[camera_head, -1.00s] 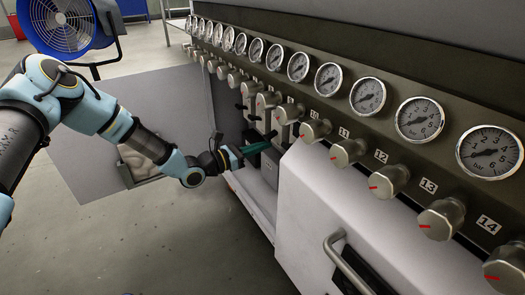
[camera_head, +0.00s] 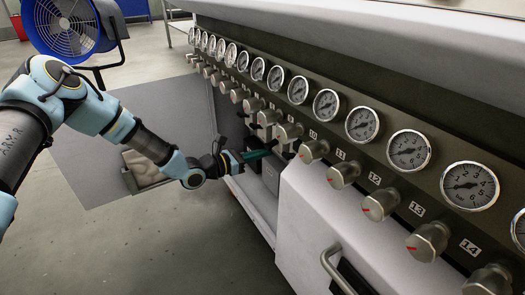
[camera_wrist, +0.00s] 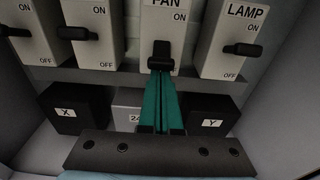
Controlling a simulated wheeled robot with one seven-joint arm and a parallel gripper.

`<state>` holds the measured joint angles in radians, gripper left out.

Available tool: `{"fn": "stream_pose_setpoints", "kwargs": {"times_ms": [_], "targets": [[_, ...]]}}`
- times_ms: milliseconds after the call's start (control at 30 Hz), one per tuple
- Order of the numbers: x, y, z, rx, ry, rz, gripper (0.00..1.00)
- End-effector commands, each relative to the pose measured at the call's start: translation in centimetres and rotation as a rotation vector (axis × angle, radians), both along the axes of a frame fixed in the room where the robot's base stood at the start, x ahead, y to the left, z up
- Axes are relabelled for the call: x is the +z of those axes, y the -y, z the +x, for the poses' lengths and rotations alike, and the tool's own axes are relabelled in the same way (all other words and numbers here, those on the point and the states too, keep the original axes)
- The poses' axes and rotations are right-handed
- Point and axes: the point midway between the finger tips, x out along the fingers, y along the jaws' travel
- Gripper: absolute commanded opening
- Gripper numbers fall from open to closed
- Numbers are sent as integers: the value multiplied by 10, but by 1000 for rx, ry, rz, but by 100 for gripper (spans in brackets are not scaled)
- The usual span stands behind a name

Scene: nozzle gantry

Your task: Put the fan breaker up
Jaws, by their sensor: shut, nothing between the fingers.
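In the wrist view, the fan breaker (camera_wrist: 176,27) is a pale block marked FAN, with ON beside its dark lever (camera_wrist: 160,58). Its OFF mark is hidden. My gripper (camera_wrist: 160,76) has teal fingers, shut together and empty, with the tips right at the underside of this lever. I cannot tell whether they touch it. In the head view, my gripper (camera_head: 258,155) reaches into the open cabinet (camera_head: 255,205) below the gauges, and the breakers are too small to make out.
The lamp breaker (camera_wrist: 229,30) stands right of the fan breaker, and two more breakers stand left. Below are dark blocks marked X (camera_wrist: 72,113) and Y (camera_wrist: 212,118). An open door (camera_head: 90,150) hangs left of the cabinet. Knobs (camera_head: 380,204) stick out above.

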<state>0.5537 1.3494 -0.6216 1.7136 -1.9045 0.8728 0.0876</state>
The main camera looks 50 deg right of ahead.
Motion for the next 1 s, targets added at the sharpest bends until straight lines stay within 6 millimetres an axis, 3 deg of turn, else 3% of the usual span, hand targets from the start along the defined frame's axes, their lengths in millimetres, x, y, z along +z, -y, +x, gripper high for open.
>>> {"fn": "stream_pose_setpoints", "kwargs": {"times_ms": [467, 933, 1000], "targets": [[13, -2, 1, 0, 38, 94, 0], [36, -5, 1, -2, 144, 360, 0], [25, -6, 3, 0, 145, 370, 0]]}}
